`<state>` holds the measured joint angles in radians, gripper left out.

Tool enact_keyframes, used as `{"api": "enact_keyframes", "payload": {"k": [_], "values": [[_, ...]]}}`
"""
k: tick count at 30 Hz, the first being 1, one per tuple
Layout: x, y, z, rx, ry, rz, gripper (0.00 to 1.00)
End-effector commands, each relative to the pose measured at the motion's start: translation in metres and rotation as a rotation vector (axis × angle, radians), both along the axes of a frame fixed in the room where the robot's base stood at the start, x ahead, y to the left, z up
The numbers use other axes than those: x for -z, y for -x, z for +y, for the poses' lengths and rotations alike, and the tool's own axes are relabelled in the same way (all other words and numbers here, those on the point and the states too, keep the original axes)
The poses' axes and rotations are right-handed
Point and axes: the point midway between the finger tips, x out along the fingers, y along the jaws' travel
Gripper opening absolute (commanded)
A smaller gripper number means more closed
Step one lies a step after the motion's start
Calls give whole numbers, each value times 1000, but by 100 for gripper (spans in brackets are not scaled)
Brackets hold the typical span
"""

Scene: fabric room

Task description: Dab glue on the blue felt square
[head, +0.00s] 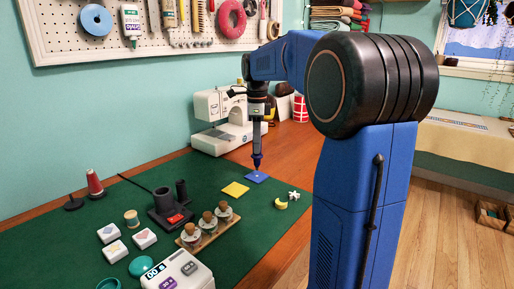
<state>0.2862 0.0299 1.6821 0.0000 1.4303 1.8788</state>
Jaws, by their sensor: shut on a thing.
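The blue felt square (258,178) lies flat on the green mat, near the mat's right edge. A yellow square (235,189) lies just left of it and nearer to me. My gripper (257,150) points straight down above the blue square. It is shut on a dark blue, pen-like glue applicator (257,161), held upright with its narrow tip at or just above the square. I cannot tell whether the tip touches, and no glue is visible on the square.
A white sewing machine (212,108) stands behind, left of my arm. A black stand (166,213), corked jars (208,222) on a wooden rack and a white device (178,274) are nearer. A yellow crescent (281,203) and white piece (294,195) lie right of the squares.

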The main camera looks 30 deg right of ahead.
Motion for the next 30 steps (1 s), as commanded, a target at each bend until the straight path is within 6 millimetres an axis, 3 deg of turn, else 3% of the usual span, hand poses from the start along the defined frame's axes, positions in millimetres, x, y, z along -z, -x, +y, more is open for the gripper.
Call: {"api": "enact_keyframes", "payload": {"k": [15,30], "values": [[-32,0,0,0,1,-1,4],[-36,0,0,0,1,-1,4]]}}
